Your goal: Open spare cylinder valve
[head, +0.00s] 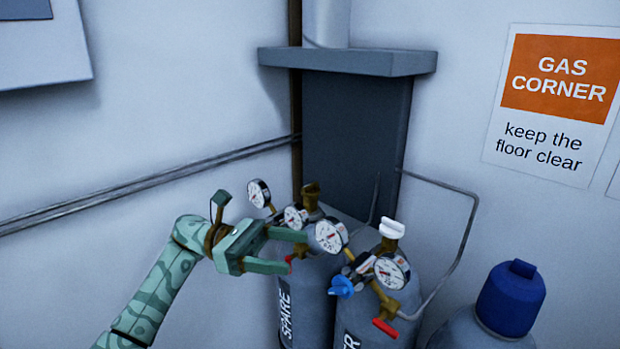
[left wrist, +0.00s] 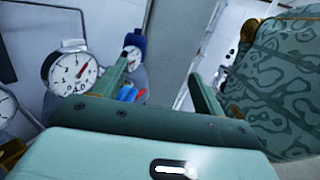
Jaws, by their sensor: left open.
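The spare cylinder (head: 305,290), grey and marked SPARE, stands in the corner. A brass valve top (head: 311,192) rises above its shoulder. Round white gauges (head: 296,217) sit beside the valve, one of them (head: 259,193) higher to the left. My left gripper (head: 297,252) is open and empty, left of and in front of the valve. A small red part (head: 290,258) shows between its fingers; I cannot tell if they touch it. In the left wrist view the open fingers (left wrist: 162,85) have a gauge (left wrist: 72,70) to their left. My right gripper is not seen.
A second grey cylinder (head: 365,320) stands to the right, with a white knob (head: 391,229), a blue knob (head: 341,286) and a red lever (head: 385,328). A blue-capped cylinder (head: 510,298) is further right. A bent pipe (head: 470,225) and wall pipes (head: 150,186) run nearby.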

